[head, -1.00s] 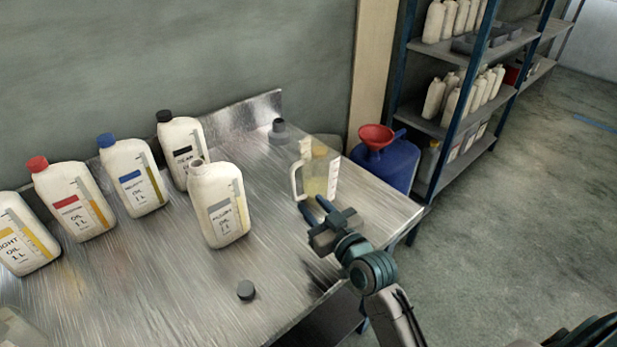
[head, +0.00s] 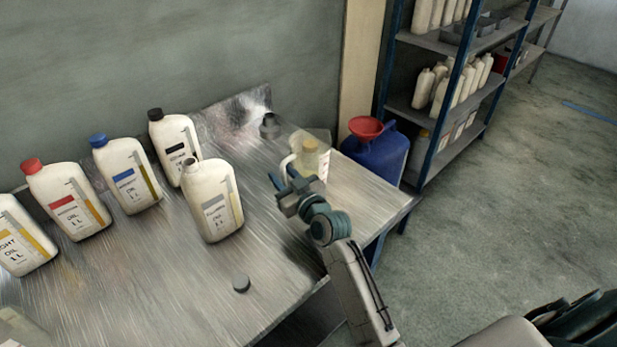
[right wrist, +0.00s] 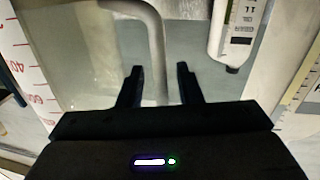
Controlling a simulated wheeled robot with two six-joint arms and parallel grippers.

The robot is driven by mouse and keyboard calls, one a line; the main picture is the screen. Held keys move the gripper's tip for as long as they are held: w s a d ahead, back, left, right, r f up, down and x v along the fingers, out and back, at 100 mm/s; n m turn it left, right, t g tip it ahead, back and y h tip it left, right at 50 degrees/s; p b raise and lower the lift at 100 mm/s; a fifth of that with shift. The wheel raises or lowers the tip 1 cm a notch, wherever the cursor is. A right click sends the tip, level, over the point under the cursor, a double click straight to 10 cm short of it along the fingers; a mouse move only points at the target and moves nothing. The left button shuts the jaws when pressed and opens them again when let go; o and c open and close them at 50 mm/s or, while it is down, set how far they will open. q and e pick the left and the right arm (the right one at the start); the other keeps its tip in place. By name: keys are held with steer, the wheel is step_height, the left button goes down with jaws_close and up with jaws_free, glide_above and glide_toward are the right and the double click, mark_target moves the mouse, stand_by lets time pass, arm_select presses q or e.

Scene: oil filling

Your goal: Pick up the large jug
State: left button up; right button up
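The large jug (head: 313,160) is clear, with yellowish liquid in it, and stands upright near the right end of the metal table. Its red scale marks show at the left of the right wrist view, with its pale handle (right wrist: 156,50) in the middle. My right gripper (head: 281,177) is at the handle side of the jug. In the right wrist view its two fingers (right wrist: 160,80) are open, with the handle between them and a gap visible on its right. The gripper covers part of the jug in the head view. My left gripper is not in view.
An uncapped white oil bottle (head: 214,200) stands left of my right gripper, with several capped bottles behind it. A blue can with a red funnel (head: 366,127) stands beyond the table, near a shelf (head: 462,98).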

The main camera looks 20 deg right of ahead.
steer(key=shift+s, duration=0.1)
jaws_close()
steer(key=shift+r, duration=0.2)
